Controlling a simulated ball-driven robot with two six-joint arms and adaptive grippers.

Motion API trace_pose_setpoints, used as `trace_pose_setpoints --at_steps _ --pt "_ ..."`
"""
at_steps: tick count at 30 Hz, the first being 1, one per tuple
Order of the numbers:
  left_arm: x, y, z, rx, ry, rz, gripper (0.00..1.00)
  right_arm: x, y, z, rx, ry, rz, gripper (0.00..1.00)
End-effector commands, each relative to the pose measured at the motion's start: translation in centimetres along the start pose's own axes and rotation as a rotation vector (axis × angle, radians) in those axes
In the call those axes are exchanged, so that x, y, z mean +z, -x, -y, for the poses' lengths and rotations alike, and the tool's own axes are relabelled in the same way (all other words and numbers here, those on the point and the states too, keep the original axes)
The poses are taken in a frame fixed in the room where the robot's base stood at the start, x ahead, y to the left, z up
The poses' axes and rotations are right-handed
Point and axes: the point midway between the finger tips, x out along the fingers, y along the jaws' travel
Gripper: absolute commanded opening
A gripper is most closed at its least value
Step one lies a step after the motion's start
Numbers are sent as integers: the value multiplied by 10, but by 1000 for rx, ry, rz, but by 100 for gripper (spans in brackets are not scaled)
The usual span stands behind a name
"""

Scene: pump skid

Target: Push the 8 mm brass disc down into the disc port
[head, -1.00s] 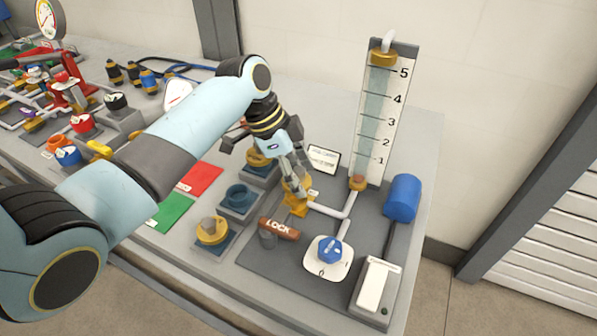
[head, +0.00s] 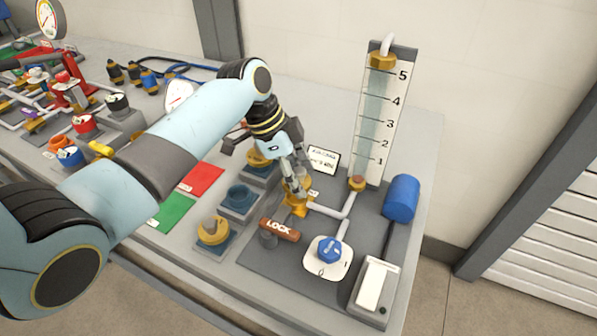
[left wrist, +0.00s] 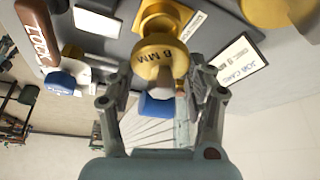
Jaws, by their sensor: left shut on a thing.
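The brass disc (left wrist: 160,57), marked 8 MM, sits between the fingers of my left gripper (left wrist: 160,82) in the left wrist view. My left gripper (head: 293,183) is shut on it and points down over the brass disc port (head: 296,207) in the head view. The port (left wrist: 158,17) also shows at the top of the left wrist view, directly against the disc in the picture. I cannot tell how far the disc is in the port. The fingers partly hide the disc in the head view. My right gripper is not in view.
A brown LOCK handle (head: 280,228) and a blue knob (head: 329,249) stand in front of the port. The tall level gauge (head: 383,115) and a blue cylinder (head: 402,198) stand to its right. A job card (head: 324,159) stands behind.

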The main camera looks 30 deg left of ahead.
Motion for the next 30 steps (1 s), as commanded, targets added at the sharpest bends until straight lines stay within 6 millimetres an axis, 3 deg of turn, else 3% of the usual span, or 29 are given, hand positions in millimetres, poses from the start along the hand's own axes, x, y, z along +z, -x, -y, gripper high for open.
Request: trace_pose_setpoints --at_steps 30 --pt "5 -13 0 0 0 0 16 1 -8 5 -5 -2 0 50"
